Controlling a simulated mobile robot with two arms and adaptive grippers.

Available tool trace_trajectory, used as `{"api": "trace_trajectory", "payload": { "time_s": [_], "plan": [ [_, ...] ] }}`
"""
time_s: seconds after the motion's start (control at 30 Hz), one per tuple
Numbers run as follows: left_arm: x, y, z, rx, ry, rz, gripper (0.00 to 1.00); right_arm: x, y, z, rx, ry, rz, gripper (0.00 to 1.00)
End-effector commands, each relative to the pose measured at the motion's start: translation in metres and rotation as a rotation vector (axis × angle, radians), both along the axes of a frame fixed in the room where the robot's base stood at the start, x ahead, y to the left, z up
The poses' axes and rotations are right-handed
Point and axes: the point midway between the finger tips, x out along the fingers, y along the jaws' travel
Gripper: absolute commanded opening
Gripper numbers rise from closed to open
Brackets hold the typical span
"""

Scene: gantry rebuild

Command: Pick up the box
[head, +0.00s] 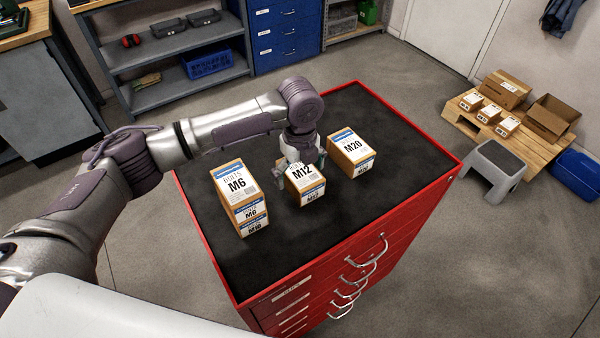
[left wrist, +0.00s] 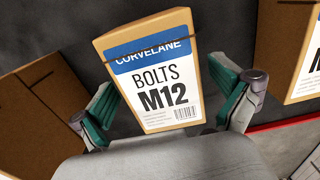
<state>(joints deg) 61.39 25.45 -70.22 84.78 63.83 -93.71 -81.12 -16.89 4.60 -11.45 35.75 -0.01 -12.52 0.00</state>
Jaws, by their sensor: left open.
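The M12 bolts box (head: 308,186) stands on the black top of the red cabinet, between two other boxes. Its label with a blue band also shows in the left wrist view (left wrist: 167,85). My right gripper is not in view.
A stack with an M6 box (head: 236,184) stands left of the M12 box, and an M20 box (head: 350,150) stands to its right. The red cabinet's raised rim (head: 430,182) edges the top. A grey step stool (head: 494,168) and a pallet (head: 540,150) with boxes stand at right.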

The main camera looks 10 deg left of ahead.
Motion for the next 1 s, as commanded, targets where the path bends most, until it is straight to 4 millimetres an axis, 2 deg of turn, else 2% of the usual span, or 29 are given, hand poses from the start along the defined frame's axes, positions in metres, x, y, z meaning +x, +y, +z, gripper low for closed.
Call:
{"api": "trace_trajectory", "payload": {
  "time_s": [0.1,0.27,0.77,1.0],
  "plan": [
    [0.0,0.0,-0.004,0.0,-0.001,-0.001,1.0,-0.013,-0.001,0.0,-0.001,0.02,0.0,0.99],
    [0.0,0.0,-0.004,0.0,-0.001,-0.001,1.0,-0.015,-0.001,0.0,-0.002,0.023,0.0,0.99],
    [0.0,0.0,-0.004,0.0,0.0,-0.001,0.17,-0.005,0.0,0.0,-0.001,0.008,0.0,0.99],
    [0.0,0.0,-0.003,-0.001,-0.002,0.0,0.15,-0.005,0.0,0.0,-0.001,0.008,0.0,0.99]
  ]
}}
